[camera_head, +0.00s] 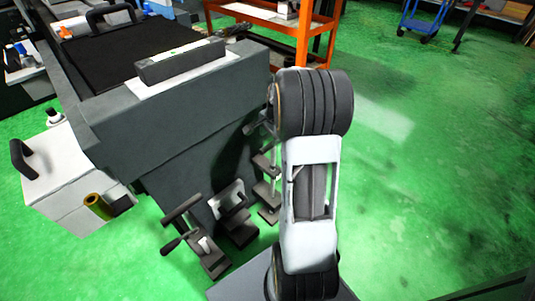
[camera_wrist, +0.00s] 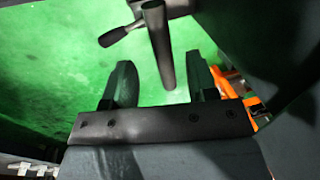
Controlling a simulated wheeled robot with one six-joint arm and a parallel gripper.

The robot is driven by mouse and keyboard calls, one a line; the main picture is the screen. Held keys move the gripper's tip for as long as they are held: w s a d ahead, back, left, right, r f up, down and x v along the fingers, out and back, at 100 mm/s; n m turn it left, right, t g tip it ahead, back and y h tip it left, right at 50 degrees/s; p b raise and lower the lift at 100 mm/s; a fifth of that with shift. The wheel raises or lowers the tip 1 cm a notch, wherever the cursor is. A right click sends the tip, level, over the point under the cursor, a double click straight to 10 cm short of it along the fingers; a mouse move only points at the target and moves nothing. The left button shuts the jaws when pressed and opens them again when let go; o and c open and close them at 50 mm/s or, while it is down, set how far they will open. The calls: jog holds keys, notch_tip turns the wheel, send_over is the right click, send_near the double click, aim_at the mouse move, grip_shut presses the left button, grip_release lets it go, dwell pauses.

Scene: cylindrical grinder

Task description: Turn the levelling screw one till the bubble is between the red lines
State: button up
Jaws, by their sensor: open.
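In the wrist view my gripper (camera_wrist: 160,60) is open, with two dark fingers apart. A dark levelling screw bar (camera_wrist: 160,45) with a side handle (camera_wrist: 116,37) shows in the gap between them; I cannot tell whether it is between the fingers or beyond them. In the head view, levelling screws with T-handles stand along the machine's foot: a front one (camera_head: 183,222), a middle one (camera_head: 233,200) and a back one (camera_head: 264,185) partly behind my arm. Which is number one is not readable. A grey spirit level (camera_head: 178,62) lies on top; its green vial is too small to read.
The dark grinder body (camera_head: 175,140) fills the left. A white box (camera_head: 65,180) with a black handle stands at its left end. An orange shelf frame (camera_head: 270,18) stands behind, also in the wrist view (camera_wrist: 238,88).

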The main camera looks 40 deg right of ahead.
aim_at(268, 150)
jog(key=f+b, duration=0.1)
jog(key=f, duration=0.2)
jog(key=w+f, duration=0.1)
jog(key=f, duration=0.2)
jog(key=f+b, duration=0.1)
jog(key=f, duration=0.2)
jog(key=shift+w+a+f+b, duration=0.1)
jog(key=shift+w+a+b, duration=0.1)
jog(key=shift+w+b, duration=0.15)
grip_shut()
jog(key=shift+d, duration=0.15)
